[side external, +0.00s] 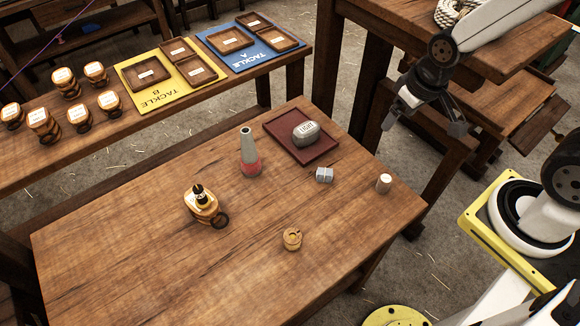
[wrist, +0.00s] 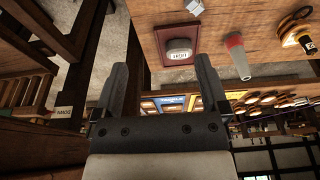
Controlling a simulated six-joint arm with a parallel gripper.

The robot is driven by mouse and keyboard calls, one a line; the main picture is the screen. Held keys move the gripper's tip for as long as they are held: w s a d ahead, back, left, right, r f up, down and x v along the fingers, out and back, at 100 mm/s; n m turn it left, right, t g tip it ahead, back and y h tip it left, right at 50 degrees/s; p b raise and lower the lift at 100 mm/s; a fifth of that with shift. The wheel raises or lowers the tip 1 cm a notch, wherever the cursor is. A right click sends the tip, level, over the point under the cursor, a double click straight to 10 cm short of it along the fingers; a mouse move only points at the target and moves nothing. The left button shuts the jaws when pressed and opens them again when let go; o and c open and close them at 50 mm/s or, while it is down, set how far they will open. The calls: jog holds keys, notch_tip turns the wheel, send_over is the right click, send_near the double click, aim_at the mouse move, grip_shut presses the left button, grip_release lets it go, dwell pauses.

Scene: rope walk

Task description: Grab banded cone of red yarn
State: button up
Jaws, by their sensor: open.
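The cone of red yarn (side external: 251,164) stands upright near the middle of the wooden table. Its tall upper part is grey and its lower part is red. In the wrist view the cone (wrist: 237,57) shows at the upper right, away from my fingers. My gripper (side external: 424,124) is open and empty, in the air beyond the table's right side, well apart from the cone. In the wrist view its two fingers (wrist: 161,66) are spread wide with nothing between them.
The table's front left (side external: 130,270) is clear.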

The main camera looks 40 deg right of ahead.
jog(key=w+a+f+n+t+y, duration=0.1)
jog(key=w+a+n+t+y, duration=0.2)
jog(key=w, duration=0.7)
jog(key=w+a+f+n+t, duration=0.2)
jog(key=w+a+t, duration=0.15)
jog(key=w, duration=0.65)
jog(key=n+y, duration=0.6)
jog(key=y, duration=0.6)
send_over(249, 151)
jog(key=d, duration=0.3)
jog(key=shift+t, duration=0.45)
jog(key=shift+d+f, duration=0.15)
jog(key=shift+f, duration=2.7)
notch_tip(249, 151, down, 6)
jog(key=shift+f, duration=0.25)
